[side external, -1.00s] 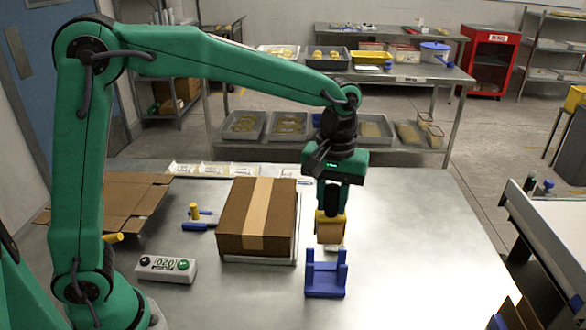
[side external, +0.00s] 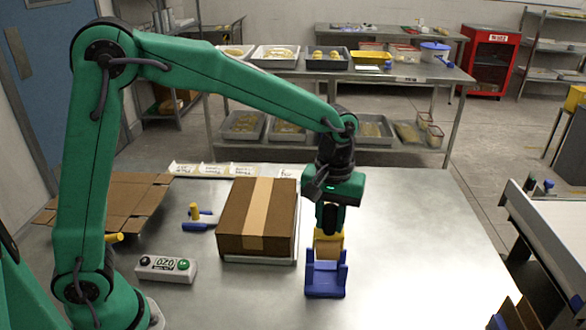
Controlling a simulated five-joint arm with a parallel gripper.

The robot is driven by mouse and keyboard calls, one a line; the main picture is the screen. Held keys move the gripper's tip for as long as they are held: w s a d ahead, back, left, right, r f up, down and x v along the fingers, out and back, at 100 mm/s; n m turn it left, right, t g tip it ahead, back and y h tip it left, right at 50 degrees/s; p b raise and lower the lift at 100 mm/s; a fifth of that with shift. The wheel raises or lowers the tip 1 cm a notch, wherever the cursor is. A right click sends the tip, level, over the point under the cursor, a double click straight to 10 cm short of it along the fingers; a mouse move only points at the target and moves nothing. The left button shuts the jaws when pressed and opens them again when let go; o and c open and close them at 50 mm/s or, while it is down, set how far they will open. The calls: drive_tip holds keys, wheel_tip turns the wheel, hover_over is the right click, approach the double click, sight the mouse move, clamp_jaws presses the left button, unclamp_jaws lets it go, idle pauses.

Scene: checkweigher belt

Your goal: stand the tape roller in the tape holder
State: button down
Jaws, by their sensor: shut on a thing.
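The blue tape holder (side external: 325,283) stands on the steel table with two upright sides. The roller's lower end is at the height of the holder's upright tops in the picture, and the holder hides what is below. I cannot tell whether the roller is between the uprights or behind them, or whether they touch.
A taped cardboard box (side external: 256,217) sits on a pale plate left of the holder. The table (side external: 410,240) is clear to the right.

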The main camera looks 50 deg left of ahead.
sight(328, 242)
drive_tip(key=shift+f, duration=3.45)
drive_tip(key=c, duration=1.1)
unclamp_jaws()
drive_tip(key=shift+o, duration=0.2)
drive_tip(key=shift+r, duration=3.85)
drive_tip(key=shift+a+r, duration=0.1)
drive_tip(key=shift+r, duration=0.05)
